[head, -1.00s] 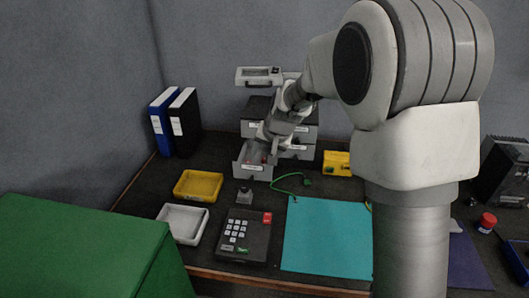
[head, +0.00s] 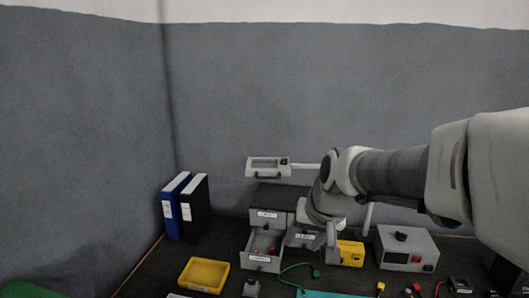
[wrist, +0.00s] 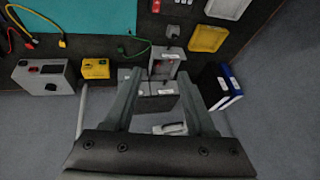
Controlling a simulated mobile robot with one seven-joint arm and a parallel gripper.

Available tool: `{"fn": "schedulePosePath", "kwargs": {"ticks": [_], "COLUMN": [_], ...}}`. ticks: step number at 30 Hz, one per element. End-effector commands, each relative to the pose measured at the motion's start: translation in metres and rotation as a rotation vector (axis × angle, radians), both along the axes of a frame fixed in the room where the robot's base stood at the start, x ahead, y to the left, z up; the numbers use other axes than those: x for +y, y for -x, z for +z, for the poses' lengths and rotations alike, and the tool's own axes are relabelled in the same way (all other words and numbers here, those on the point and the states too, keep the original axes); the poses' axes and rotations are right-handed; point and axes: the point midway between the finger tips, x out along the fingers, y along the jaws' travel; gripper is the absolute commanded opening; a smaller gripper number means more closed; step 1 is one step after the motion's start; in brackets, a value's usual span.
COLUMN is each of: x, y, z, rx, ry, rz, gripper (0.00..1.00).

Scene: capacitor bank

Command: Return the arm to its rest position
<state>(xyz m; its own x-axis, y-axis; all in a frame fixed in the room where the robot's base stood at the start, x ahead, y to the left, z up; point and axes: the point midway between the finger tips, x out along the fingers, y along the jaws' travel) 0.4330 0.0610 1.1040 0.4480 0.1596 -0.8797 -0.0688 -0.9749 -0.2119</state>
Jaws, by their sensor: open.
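My arm comes in from the right in the head view. My gripper (head: 325,238) hangs just right of the open drawer, in front of the grey drawer cabinet (head: 270,196). In the wrist view my gripper (wrist: 160,76) has its two fingers spread wide with nothing held between them. The cabinet (wrist: 150,103) shows beyond and between the fingers. Its lower left drawer (head: 262,265) is pulled out, with small red items in it. The drawer (wrist: 165,55) also shows in the wrist view, ahead of the fingertips.
Two binders (head: 185,208) stand left of the cabinet. A yellow tray (head: 204,275) lies in front. A yellow device (head: 350,253) and a grey power unit (head: 406,248) stand to the right. A magnifier lamp head (head: 268,167) hangs above the cabinet. A green cable (head: 295,268) lies near the drawer.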

Motion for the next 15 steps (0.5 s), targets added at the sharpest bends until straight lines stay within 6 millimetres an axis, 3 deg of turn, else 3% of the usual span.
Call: {"fn": "schedulePosePath", "kwargs": {"ticks": [1, 6, 15], "x": [-0.006, -0.024, -0.052], "y": [0.017, 0.072, 0.157], "z": [0.017, 0.044, 0.064], "rx": [-0.01, -0.022, -0.035], "ry": [0.014, 0.07, 0.173], "rz": [0.007, 0.034, 0.06], "gripper": [0.56, 0.56, 0.56]}}
